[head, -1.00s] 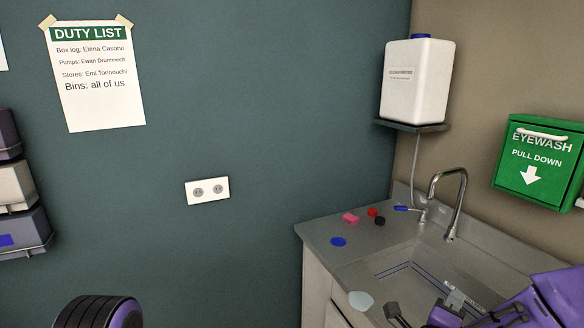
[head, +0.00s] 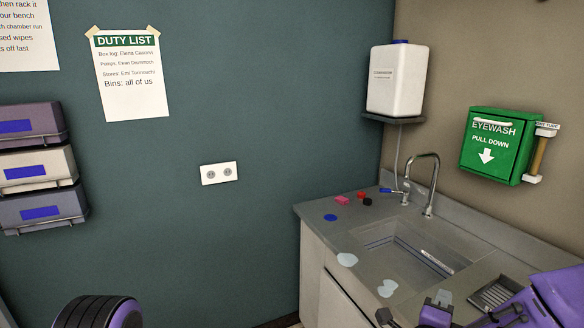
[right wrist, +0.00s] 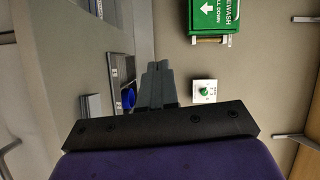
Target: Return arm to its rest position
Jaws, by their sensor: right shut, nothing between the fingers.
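My right arm (head: 545,300), purple and black, reaches in from the lower right corner of the head view, in front of the sink counter. My right gripper shows best in the right wrist view (right wrist: 157,72), where its grey fingers are together with nothing between them. A round black and purple part of my left arm (head: 98,312) shows at the bottom left. My left gripper is out of frame.
A steel counter (head: 318,212) with a sink (head: 420,245) and tap (head: 432,185) fills the right corner. Small coloured items and pale patches lie on it. A white canister (head: 395,80) and a green eyewash box (head: 492,145) hang above. Stacked bins (head: 40,165) are at left.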

